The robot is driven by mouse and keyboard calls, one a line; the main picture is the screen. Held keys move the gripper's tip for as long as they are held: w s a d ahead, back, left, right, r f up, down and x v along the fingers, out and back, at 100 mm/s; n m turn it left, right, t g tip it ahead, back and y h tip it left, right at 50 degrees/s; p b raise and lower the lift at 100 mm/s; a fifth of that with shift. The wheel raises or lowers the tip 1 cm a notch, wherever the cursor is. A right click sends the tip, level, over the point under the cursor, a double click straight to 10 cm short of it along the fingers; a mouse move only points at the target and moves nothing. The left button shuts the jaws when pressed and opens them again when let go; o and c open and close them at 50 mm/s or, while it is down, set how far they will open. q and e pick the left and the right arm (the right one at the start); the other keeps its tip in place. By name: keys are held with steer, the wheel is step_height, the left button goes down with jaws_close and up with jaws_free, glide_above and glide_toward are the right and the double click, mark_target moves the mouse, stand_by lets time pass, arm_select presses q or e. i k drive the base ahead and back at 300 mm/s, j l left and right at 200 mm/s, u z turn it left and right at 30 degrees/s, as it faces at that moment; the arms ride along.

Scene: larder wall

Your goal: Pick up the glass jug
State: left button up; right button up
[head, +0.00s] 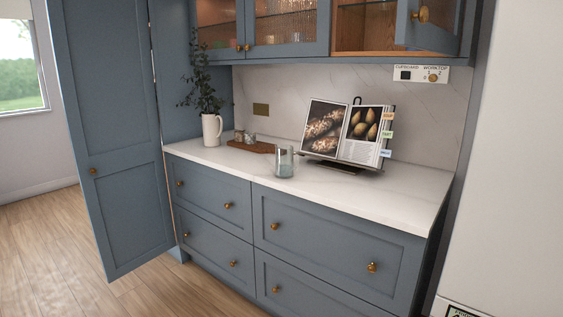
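A clear glass jug (284,163) stands upright on the white worktop (385,200), a little left of the open book. It has a bluish tint and a handle or spout detail too small to make out. It stands apart from the things around it. Neither of my grippers shows in the head view.
An open cookbook (348,132) leans on a stand behind and right of the jug. A wooden board (252,146) with small jars and a white vase (212,130) with leafy stems are to the left. Tall cupboard door (115,150) and upper right door (432,22) stand open.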

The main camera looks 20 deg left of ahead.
mark_target(284, 168)
steer(key=i+j, duration=0.25)
steer(key=j, duration=0.2)
steer(key=i+j, duration=0.25)
steer(key=j, duration=0.15)
steer(key=i+j, duration=0.25)
steer(key=j, duration=0.2)
steer(key=i+j, duration=0.25)
steer(key=j, duration=0.15)
steer(key=i+j, duration=0.25)
steer(key=j, duration=0.2)
steer(key=i+j, duration=0.25)
steer(key=j, duration=0.2)
